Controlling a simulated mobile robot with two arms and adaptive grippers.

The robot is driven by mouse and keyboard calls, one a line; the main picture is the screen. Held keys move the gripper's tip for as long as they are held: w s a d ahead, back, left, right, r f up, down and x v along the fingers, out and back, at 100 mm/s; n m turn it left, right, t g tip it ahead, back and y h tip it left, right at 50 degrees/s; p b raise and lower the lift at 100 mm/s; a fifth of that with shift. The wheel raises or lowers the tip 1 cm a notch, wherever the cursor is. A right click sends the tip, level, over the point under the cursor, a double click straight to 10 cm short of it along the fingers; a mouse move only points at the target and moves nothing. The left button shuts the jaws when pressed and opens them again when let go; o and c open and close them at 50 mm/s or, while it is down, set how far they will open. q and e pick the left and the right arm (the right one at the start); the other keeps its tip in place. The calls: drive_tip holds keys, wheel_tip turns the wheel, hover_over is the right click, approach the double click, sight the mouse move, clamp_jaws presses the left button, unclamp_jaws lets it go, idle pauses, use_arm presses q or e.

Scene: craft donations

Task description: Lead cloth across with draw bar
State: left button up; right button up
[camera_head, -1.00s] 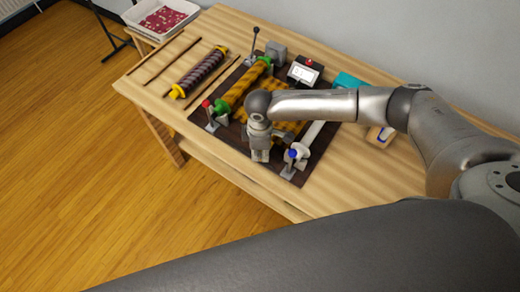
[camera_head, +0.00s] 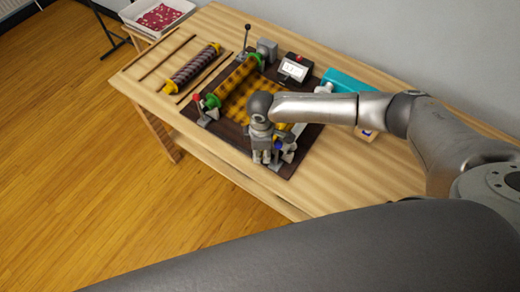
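Yellow-and-dark checked cloth (camera_head: 237,89) runs from a roller with green ends (camera_head: 212,101) across a dark base board (camera_head: 237,131). The cloth shows on both sides of my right wrist. My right gripper (camera_head: 267,160) points down at the board's near right side, beside a blue-ended take-up roller (camera_head: 277,145). The gripper and wrist cover most of that roller and the cloth's leading edge. I cannot make out the draw bar, or whether the fingers are closed on it. My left gripper is not in view.
A lever (camera_head: 246,38), a grey box (camera_head: 267,50) and a box with a screen (camera_head: 293,70) stand along the board's far side. A spare dark-patterned roll (camera_head: 192,68) lies left between thin rods. A teal item (camera_head: 345,83) is behind my forearm. A white tray (camera_head: 185,8) stands beyond.

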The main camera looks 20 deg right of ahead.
drive_tip(key=shift+d, duration=0.1)
drive_tip(key=shift+w, duration=0.1)
drive_tip(key=shift+w+r, duration=0.1)
drive_tip(key=shift+r, duration=0.1)
drive_tip(key=r, duration=1.1)
drive_tip(key=shift+s+r, duration=0.2)
drive_tip(key=shift+r, duration=0.1)
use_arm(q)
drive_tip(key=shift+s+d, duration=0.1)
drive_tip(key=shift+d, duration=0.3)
use_arm(e)
drive_tip(key=shift+f, duration=0.1)
